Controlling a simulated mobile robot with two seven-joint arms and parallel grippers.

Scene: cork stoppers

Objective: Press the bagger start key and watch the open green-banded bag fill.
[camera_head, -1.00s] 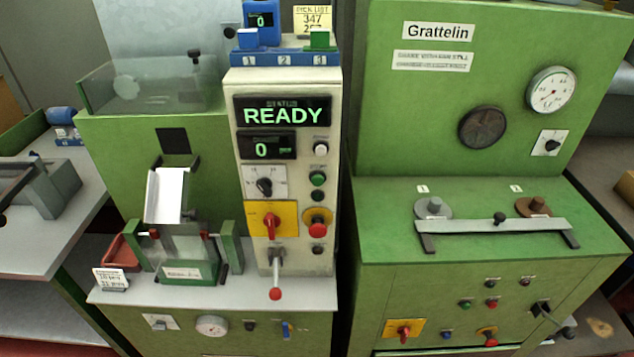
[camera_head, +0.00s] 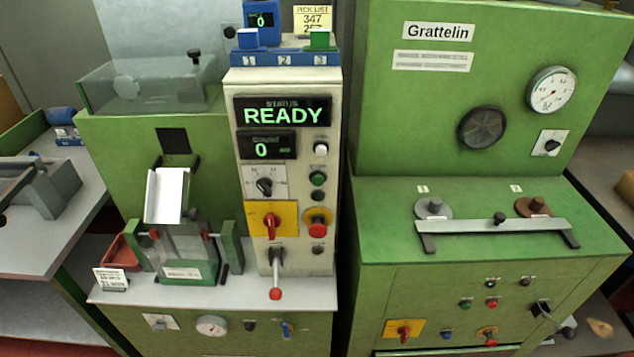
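The bagger's control column (camera_head: 292,170) stands centre-left, its status display (camera_head: 282,114) reading READY and its count display (camera_head: 266,149) showing 0. Below them on the right are a white key (camera_head: 320,149), a green key (camera_head: 317,178) and a dark key (camera_head: 317,196); their small labels are unreadable. The clear bag (camera_head: 187,245) with a green band (camera_head: 190,272) hangs open under the white chute (camera_head: 168,195), between two green posts; no stoppers are visible in it. Neither of my grippers is in view.
A red-knobbed lever (camera_head: 275,292), a red rotary switch (camera_head: 270,225) and a red mushroom button (camera_head: 318,229) sit low on the column. The green Grattelin machine (camera_head: 470,220) stands on the right across a narrow gap. A red tray (camera_head: 122,252) lies left of the bag.

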